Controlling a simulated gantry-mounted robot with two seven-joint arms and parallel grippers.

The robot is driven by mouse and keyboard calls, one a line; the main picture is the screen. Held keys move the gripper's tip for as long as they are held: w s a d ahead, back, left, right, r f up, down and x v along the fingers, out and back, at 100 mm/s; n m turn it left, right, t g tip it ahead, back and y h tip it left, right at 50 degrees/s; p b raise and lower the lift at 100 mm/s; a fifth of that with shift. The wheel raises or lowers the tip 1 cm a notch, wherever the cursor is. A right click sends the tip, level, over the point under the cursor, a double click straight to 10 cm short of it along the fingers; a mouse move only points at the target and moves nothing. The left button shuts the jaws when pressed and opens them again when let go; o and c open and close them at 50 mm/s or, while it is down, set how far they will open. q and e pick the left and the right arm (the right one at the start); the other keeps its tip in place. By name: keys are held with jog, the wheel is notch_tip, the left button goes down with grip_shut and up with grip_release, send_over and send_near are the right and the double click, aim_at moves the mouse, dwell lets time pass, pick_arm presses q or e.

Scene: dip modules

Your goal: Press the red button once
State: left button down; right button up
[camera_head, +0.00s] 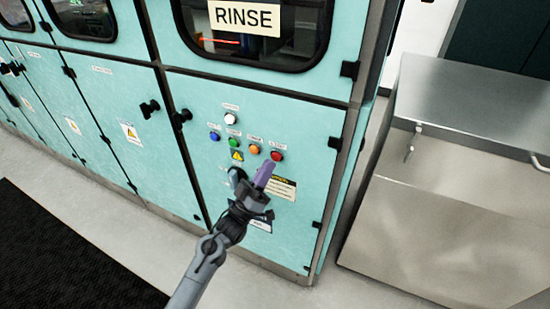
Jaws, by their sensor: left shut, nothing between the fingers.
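The red button (277,156) is at the right end of a row of small round buttons on the teal cabinet's front panel. My left gripper (266,166) is shut and empty, with its purple fingertips pointing up toward the red button. The fingertips appear just below and left of the button in the picture. Whether they touch it or stand in front of the panel, I cannot tell. The red button is in clear view. My right gripper is not in view.
An orange button (254,150), a green button (233,143) and a blue button (214,136) lie left of the red one, with a white button (231,118) above. A metal cabinet (450,190) stands at the right. A black mat (60,250) lies on the floor.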

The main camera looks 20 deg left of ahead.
pick_arm(q)
jog(key=shift+w, duration=0.1)
jog(key=shift+w, duration=0.35)
jog(key=shift+w+d+b, duration=0.1)
jog(key=shift+b, duration=0.2)
dwell(0.3)
jog(key=shift+w, duration=0.3)
dwell(0.3)
dwell(0.3)
jog(key=shift+s+p, duration=0.6)
jog(key=shift+s, duration=0.2)
